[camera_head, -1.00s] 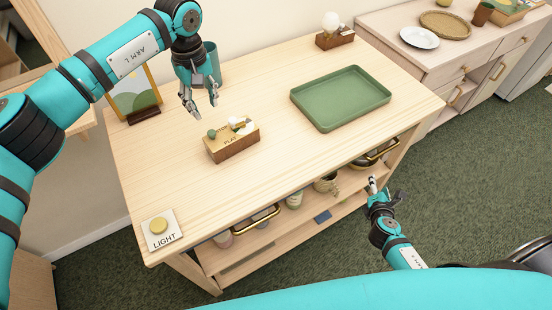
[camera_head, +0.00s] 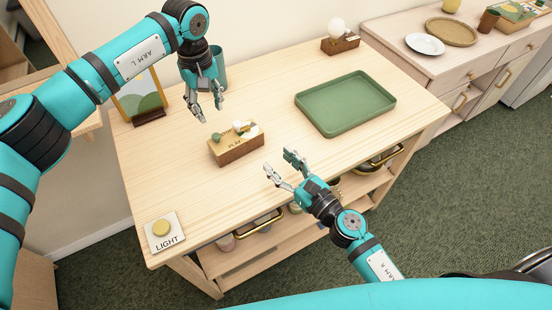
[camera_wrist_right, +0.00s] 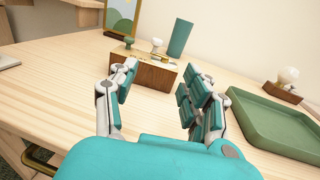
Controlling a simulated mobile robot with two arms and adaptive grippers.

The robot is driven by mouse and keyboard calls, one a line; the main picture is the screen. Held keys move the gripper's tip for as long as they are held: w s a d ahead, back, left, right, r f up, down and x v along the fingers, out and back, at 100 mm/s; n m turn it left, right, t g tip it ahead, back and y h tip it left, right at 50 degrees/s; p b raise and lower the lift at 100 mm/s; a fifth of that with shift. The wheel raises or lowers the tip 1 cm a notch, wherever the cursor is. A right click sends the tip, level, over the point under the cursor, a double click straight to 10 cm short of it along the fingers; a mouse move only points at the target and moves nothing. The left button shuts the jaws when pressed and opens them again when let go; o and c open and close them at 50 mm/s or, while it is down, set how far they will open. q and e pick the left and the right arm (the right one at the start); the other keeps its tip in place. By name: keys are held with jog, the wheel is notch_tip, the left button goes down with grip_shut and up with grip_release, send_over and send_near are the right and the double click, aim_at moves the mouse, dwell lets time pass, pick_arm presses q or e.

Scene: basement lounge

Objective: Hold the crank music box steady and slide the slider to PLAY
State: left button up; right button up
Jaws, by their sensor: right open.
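The crank music box (camera_head: 238,149) is a small wooden box on the light wooden table. Its top has "PLAY" lettering, a green knob and pale parts; the slider itself is too small to make out. It also shows in the right wrist view (camera_wrist_right: 147,75), straight ahead between the fingers. My left gripper (camera_head: 208,112) hangs above and just behind the box's left side, open and empty. My right gripper (camera_head: 282,168) is open and empty in front of the box, to its right, apart from it. The right wrist view shows the fingers (camera_wrist_right: 158,92) spread wide.
A green tray (camera_head: 346,103) lies right of the box. A teal cup (camera_head: 219,66) and a framed picture (camera_head: 139,97) stand behind. A LIGHT button (camera_head: 162,230) sits at the front left corner. A wooden block with a white bulb (camera_head: 339,38) stands at the back.

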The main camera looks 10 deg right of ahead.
aim_at(240, 127)
jog(key=shift+w+a+r, duration=0.1)
jog(key=shift+a, duration=0.3)
jog(key=x, duration=1.7)
jog(key=shift+a, duration=0.1)
grip_shut()
